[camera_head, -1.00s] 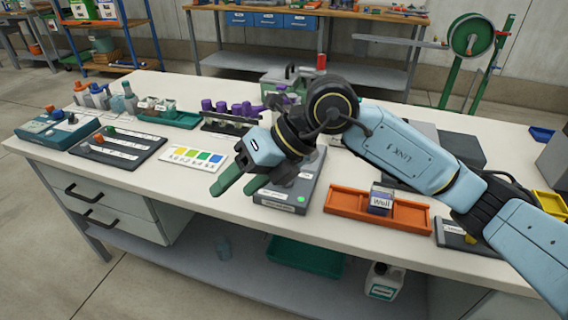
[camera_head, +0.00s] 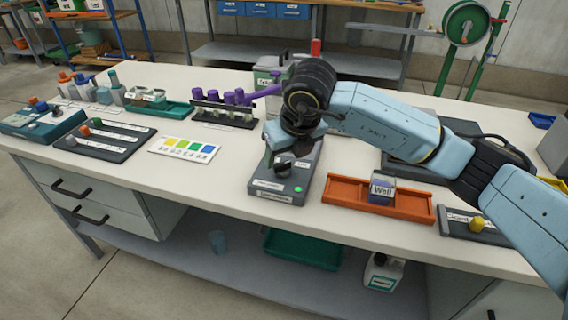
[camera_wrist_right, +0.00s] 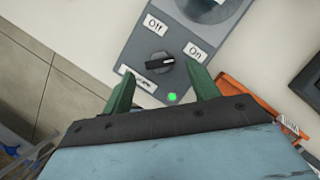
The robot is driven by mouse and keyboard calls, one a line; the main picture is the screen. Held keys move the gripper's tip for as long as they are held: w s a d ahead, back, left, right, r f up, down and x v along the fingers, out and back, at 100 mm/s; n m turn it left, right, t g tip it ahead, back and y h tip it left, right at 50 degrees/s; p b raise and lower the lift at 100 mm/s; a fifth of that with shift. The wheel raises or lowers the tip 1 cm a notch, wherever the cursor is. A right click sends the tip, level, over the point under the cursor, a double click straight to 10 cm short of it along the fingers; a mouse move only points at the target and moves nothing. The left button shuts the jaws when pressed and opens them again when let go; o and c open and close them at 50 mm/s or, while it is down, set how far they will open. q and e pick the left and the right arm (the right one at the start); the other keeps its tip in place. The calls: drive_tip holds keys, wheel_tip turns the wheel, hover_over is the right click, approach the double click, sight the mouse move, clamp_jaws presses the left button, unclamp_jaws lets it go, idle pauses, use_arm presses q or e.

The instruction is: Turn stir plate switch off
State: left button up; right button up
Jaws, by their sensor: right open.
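The grey stir plate (camera_head: 262,200) lies near the front edge of the bench, partly covered by my right arm in the head view. In the right wrist view its black rotary switch (camera_wrist_right: 160,63) has a white pointer mark turned toward the "On" label (camera_wrist_right: 196,52). The "Off" label (camera_wrist_right: 155,24) is above the switch. A green light (camera_wrist_right: 172,97) glows beside it. My right gripper (camera_wrist_right: 160,72) is open above the plate, its green fingers on either side of the switch. I cannot tell whether they touch it. My left gripper is not in view.
An orange tray (camera_head: 410,208) holding a labelled block (camera_head: 382,188) lies right of the plate. A colour card (camera_head: 185,149) lies to the left. Purple-capped items in a rack (camera_head: 225,117) stand behind. The bench between card and plate is clear.

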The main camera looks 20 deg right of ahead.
sight(282, 168)
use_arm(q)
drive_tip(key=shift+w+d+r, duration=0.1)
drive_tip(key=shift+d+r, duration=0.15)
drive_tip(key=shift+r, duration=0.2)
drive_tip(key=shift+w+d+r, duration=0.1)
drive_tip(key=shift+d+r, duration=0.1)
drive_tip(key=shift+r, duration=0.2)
use_arm(e)
drive_tip(key=shift+x, duration=1.4)
drive_tip(key=shift+c, duration=0.3)
drive_tip(key=c, duration=0.9)
